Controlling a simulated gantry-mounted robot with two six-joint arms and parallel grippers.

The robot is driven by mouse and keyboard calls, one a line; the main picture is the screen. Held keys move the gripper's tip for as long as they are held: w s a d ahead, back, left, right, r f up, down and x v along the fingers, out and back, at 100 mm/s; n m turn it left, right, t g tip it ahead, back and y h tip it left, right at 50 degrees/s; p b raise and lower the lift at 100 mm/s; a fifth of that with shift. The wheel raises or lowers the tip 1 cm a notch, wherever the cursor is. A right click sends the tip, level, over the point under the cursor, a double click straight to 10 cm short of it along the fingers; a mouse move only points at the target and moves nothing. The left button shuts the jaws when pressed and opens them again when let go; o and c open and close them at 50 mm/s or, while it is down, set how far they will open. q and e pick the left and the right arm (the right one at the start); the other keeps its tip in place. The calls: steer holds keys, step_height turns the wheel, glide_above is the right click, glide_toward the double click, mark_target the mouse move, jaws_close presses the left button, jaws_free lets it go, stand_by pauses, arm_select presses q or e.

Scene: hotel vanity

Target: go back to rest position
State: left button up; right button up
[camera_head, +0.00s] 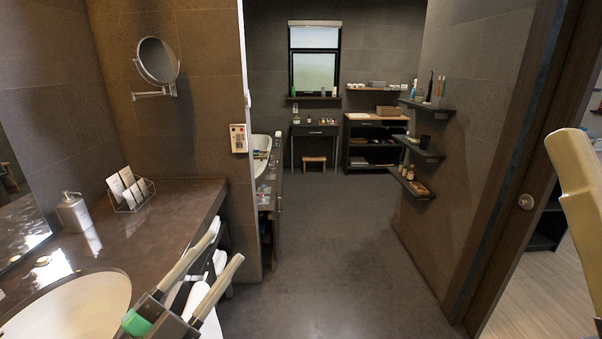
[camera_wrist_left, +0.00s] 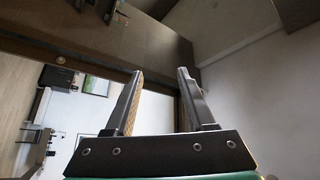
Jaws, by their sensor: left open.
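My left gripper (camera_head: 226,243) is at the bottom of the head view, in front of the vanity counter and to the right of the sink. Its two fingers are spread apart and point up and to the right. In the left wrist view the same gripper (camera_wrist_left: 160,73) shows its two fingers apart with nothing between them. A pale arm part of mine shows at the right edge of the head view. My right gripper does not show.
The counter (camera_head: 165,222) holds a soap dispenser (camera_head: 73,212), a wire rack of cards (camera_head: 128,189) and a white sink (camera_head: 75,308). Rolled towels sit below the counter edge. Wall shelves (camera_head: 418,152) stick out at right. The floor (camera_head: 325,240) in the middle is clear.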

arm_select(q)
steer(key=s+d+r+n+t+p, duration=0.1)
steer(key=s+r+t, duration=0.15)
steer(key=r, duration=0.55)
steer(key=s+d+r+t+p, duration=0.1)
steer(key=s+r, duration=0.3)
steer(key=r, duration=0.3)
steer(key=s+a+r+n+t+y, duration=0.5)
steer(key=s+a+r+n+y, duration=0.3)
steer(key=n, duration=0.7)
step_height(320, 180, up, 37)
steer(key=p, duration=3.7)
steer(key=shift+s+d+r, duration=0.15)
steer(key=shift+d, duration=0.2)
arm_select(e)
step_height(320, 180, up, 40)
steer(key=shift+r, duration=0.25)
